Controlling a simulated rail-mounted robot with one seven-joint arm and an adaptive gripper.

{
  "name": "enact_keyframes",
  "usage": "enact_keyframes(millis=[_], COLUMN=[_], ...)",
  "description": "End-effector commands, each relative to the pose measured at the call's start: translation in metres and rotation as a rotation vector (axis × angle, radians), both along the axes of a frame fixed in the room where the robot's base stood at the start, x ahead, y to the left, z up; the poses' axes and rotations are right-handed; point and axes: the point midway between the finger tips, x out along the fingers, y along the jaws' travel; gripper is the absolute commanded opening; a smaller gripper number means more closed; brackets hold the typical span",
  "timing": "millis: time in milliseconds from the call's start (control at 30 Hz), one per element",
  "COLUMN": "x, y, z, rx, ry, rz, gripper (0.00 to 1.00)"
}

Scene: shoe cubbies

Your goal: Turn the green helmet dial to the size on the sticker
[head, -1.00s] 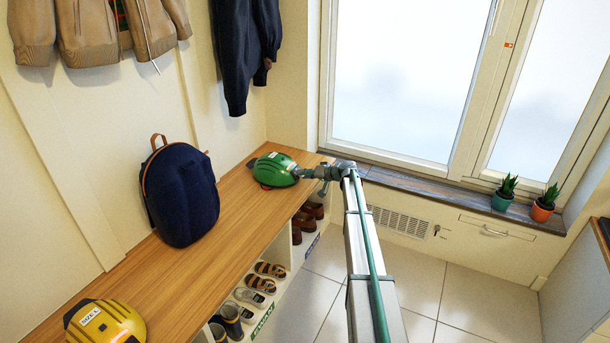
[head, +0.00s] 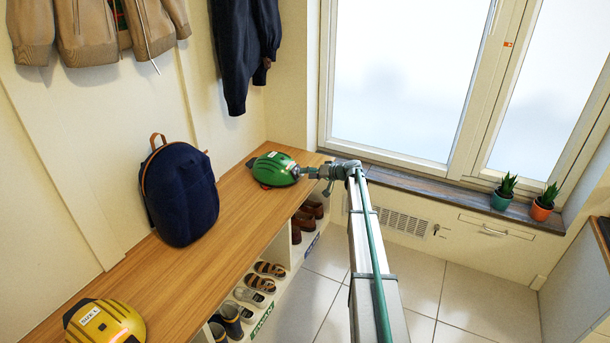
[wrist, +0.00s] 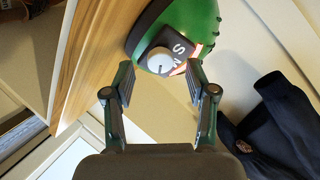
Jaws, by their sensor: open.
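The green helmet (head: 273,169) sits at the far end of the wooden bench in the head view, with a small white sticker whose text is too small to read. In the wrist view the helmet (wrist: 185,22) fills the top, with a round light-grey dial (wrist: 160,60) on its edge. A dark scale beside the dial shows an S and, less clearly, an M. A thin mark shows on the dial, but its exact setting is hard to tell. My gripper (wrist: 158,80) is open and empty, its fingertips either side of the dial's line and apart from it. It also shows right of the helmet in the head view (head: 309,173).
The bench (head: 225,222) also holds a dark blue backpack (head: 182,195) and a yellow helmet (head: 105,323) labelled SIZE L. Shoes fill the cubbies below. A window sill (head: 425,190) with two potted plants lies behind my arm. Jackets hang on the wall.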

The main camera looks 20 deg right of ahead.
Motion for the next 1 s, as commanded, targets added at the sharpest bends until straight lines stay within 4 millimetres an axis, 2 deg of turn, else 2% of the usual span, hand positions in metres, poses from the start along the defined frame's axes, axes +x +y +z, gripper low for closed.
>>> enact_keyframes(millis=[100, 300, 500, 1000], x=[-0.02, -0.049, -0.067, -0.072], y=[-0.013, -0.033, -0.047, -0.051], z=[0.009, 0.024, 0.032, 0.035], rx=[0.0, 0.0, 0.0, 0.0], ry=[0.0, -0.001, -0.001, 0.0], rz=[-0.002, -0.002, -0.001, 0.0], gripper=[0.57, 0.57, 0.57, 0.57])
